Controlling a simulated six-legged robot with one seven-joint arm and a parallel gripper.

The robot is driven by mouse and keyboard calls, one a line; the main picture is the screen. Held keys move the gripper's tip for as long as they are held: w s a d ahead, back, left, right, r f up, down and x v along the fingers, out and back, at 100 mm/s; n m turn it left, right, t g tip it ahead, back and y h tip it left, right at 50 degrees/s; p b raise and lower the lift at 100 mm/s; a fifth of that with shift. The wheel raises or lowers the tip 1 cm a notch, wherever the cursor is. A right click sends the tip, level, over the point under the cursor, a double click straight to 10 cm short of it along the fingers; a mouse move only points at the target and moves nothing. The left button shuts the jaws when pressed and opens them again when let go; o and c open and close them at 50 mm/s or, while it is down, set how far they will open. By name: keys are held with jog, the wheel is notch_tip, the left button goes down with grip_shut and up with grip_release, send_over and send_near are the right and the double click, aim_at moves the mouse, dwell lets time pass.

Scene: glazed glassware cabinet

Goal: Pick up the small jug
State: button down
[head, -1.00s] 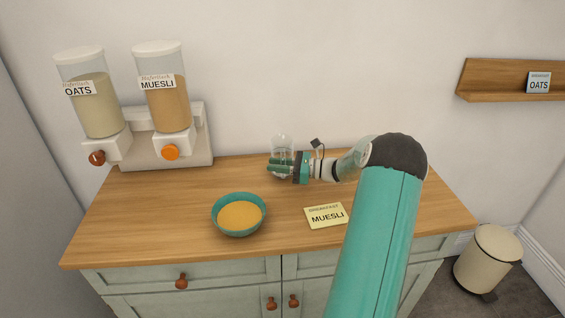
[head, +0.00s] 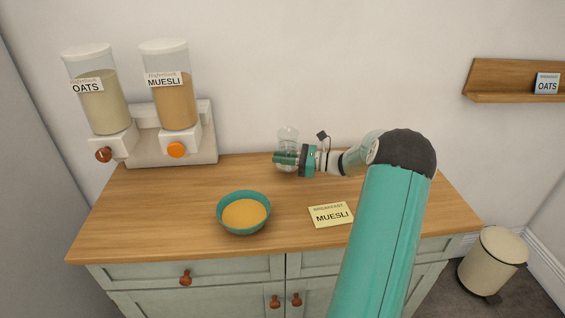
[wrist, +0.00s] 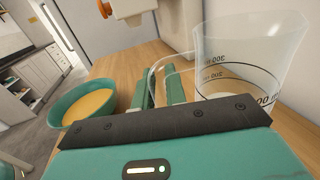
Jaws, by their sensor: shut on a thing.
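The small jug (head: 288,135) is clear glass and stands upright at the back of the wooden counter, partly hidden by my gripper (head: 284,158). In the wrist view the jug (wrist: 250,50) shows dark measuring marks, something pale low inside, and a clear handle on its left. My gripper's two green fingers (wrist: 161,88) are shut on this handle. In the head view I cannot tell for sure whether the jug's base touches the counter.
A teal bowl (head: 222,217) with orange-yellow contents and a yellow MUESLI card (head: 331,214) lie nearer the front of the counter (head: 150,225). Oats (head: 98,95) and muesli (head: 170,90) dispensers stand back left. A wall shelf (head: 500,95) and a bin (head: 492,262) are at right.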

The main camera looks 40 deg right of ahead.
jog(key=s+a+r, duration=0.9)
jog(key=a+r, duration=0.1)
jog(key=shift+s+r, duration=0.35)
jog(key=shift+r, duration=0.05)
dwell(0.4)
dwell(0.8)
